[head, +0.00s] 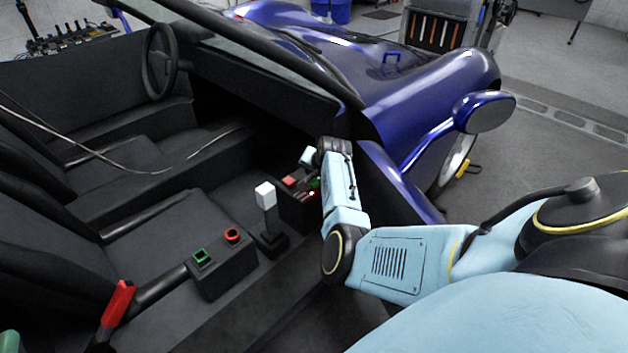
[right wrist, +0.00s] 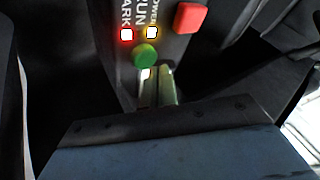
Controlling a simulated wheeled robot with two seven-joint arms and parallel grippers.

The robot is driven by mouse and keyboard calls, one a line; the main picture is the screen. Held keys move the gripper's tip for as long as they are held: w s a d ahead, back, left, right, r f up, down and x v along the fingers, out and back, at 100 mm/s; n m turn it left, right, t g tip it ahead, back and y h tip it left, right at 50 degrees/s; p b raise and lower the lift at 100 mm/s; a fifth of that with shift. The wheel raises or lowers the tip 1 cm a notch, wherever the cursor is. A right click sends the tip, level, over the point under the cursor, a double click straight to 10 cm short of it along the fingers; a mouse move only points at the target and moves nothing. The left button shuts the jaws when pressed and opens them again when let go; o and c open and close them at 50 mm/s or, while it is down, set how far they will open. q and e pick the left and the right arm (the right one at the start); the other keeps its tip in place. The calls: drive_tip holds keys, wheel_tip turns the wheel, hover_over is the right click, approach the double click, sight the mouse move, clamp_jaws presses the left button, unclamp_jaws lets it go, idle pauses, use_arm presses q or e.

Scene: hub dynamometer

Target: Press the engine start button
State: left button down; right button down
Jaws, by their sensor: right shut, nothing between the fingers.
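A dark control box (head: 298,212) sits in the car's front footwell. It has a green button (head: 315,183), a red button (head: 290,181) and a lit red lamp. In the right wrist view the round green button (right wrist: 145,55) is just beyond the tips of my right gripper (right wrist: 147,73), which is shut and empty. The fingertips overlap its lower edge in the picture; I cannot tell whether they touch it. The red button (right wrist: 190,17) is farther right. I cannot read which button is labelled engine start. In the head view my right forearm hides part of the box. My left gripper is not seen.
A white-topped lever (head: 265,196) stands beside the box. A console box (head: 222,272) with green and red framed buttons and a red-handled lever (head: 118,302) lie nearer. The steering wheel (head: 160,62) is at the far left. The blue car body (head: 400,165) borders my right arm.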

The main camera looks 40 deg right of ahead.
drive_tip(key=shift+f, duration=0.1)
idle(0.5)
drive_tip(key=shift+f, duration=0.55)
idle(0.4)
drive_tip(key=shift+r, duration=0.1)
drive_tip(key=shift+r+p, duration=0.55)
drive_tip(key=shift+p, duration=0.25)
